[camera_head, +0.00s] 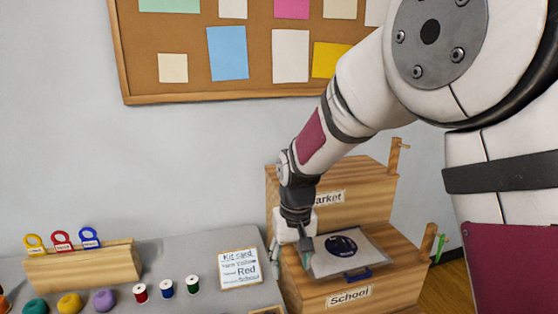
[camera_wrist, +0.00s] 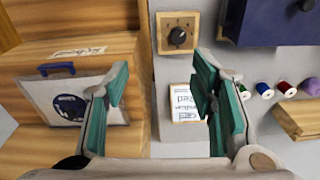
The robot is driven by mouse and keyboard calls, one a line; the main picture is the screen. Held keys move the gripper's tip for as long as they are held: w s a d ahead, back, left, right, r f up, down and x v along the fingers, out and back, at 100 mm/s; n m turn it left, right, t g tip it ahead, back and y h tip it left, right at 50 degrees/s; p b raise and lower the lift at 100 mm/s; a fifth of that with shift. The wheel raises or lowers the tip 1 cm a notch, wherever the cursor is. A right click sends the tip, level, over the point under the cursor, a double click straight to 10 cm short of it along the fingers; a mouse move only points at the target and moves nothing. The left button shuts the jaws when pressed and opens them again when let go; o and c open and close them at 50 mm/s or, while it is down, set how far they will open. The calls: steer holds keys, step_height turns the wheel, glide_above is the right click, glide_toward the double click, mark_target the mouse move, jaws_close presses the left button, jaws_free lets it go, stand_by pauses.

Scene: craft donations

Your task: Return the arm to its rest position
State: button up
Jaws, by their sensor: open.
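My gripper (camera_head: 300,250) is at the end of my raised arm, over the left edge of the stepped wooden stand. In the wrist view its two teal-padded fingers (camera_wrist: 165,95) are spread apart, with nothing between them. A clear pouch (camera_head: 352,250) with a dark round item and a blue handle lies on the lower step labelled "School" (camera_head: 349,296). The pouch also shows in the wrist view (camera_wrist: 35,88), left of the fingers and partly behind the left one.
A kit card (camera_head: 240,268) lies on the grey table left of the stand. Thread spools (camera_head: 166,288), yarn balls (camera_head: 104,300) and a wooden rack (camera_head: 84,268) with coloured tags stand further left. A wooden post (camera_head: 428,240) rises at the stand's right. A corkboard (camera_head: 190,90) hangs behind.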

steer(key=s+d+r+m+t, duration=0.1)
steer(key=s+d+r+t, duration=0.1)
steer(key=s+d+r, duration=1)
steer(key=s+d+r+t, duration=0.1)
steer(key=s+d, duration=0.1)
steer(key=s, duration=0.5)
steer(key=s+d+r+m, duration=0.1)
steer(key=s+d, duration=0.1)
steer(key=s, duration=0.5)
steer(key=shift+s+d+r+m+t, duration=0.25)
steer(key=shift+s+d+m+t, duration=0.05)
steer(key=shift+d+t, duration=0.1)
